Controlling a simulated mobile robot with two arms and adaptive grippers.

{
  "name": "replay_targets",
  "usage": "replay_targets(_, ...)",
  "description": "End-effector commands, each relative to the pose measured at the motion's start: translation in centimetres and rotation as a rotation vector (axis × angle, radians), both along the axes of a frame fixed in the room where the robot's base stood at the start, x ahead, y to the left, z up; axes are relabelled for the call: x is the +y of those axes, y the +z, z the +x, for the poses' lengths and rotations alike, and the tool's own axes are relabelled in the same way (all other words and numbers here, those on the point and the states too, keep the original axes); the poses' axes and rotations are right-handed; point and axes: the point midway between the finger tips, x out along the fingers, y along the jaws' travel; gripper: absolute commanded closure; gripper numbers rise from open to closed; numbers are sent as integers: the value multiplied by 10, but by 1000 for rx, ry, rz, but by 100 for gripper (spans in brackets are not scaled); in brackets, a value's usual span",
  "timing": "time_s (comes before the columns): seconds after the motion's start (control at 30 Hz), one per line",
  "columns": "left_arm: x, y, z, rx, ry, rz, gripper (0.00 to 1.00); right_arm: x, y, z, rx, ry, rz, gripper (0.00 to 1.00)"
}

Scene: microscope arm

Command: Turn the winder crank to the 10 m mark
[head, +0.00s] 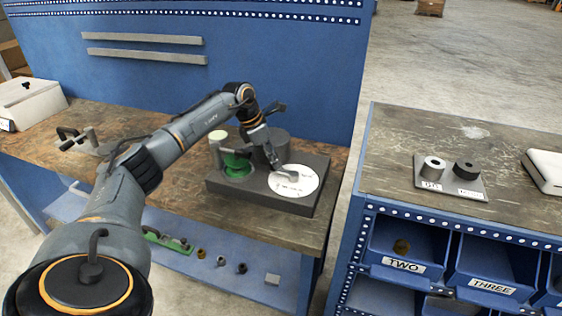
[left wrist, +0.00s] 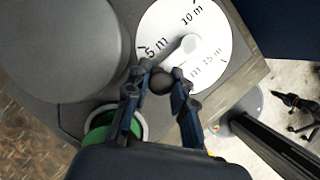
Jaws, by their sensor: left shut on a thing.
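The winder has a dark base (head: 262,197) on the left bench, with a green spool (head: 237,167) and a white dial (head: 305,181). In the left wrist view the dial (left wrist: 222,35) shows 5 m, 10 m and 15 m, plus a partly hidden mark. The grey crank (left wrist: 181,53) runs from the dial's centre to a dark knob (left wrist: 163,82), on the side between the 5 m mark and the partly hidden mark, away from 10 m. My left gripper (head: 275,166) is shut on the knob; its fingers (left wrist: 160,84) sit either side of it. My right gripper is not in view.
A large grey cylinder (left wrist: 65,45) stands on the winder beside the dial. A blue pegboard panel (head: 310,80) rises behind the bench. Another bench (head: 400,130) on the right carries a plate with two cylinders (head: 450,180) above blue bins (head: 405,250).

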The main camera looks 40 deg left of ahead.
Motion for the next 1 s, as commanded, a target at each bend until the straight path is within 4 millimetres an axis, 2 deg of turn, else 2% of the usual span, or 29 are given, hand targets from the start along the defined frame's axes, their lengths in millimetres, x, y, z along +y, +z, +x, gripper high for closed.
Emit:
replay_targets(0.2,9,1,-4,-3,-27,1,100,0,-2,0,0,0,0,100)
replay_targets(0.63,10,1,-5,-2,-32,2,100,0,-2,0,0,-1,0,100)
replay_targets(0.67,10,1,-5,-2,-32,2,70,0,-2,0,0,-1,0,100)
replay_targets(0.73,10,1,-5,-2,-32,2,56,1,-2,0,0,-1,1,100)
replay_targets(0.77,10,1,-5,-1,-33,1,53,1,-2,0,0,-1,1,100)
replay_targets(1.0,10,0,-5,-2,-32,2,53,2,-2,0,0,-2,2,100)
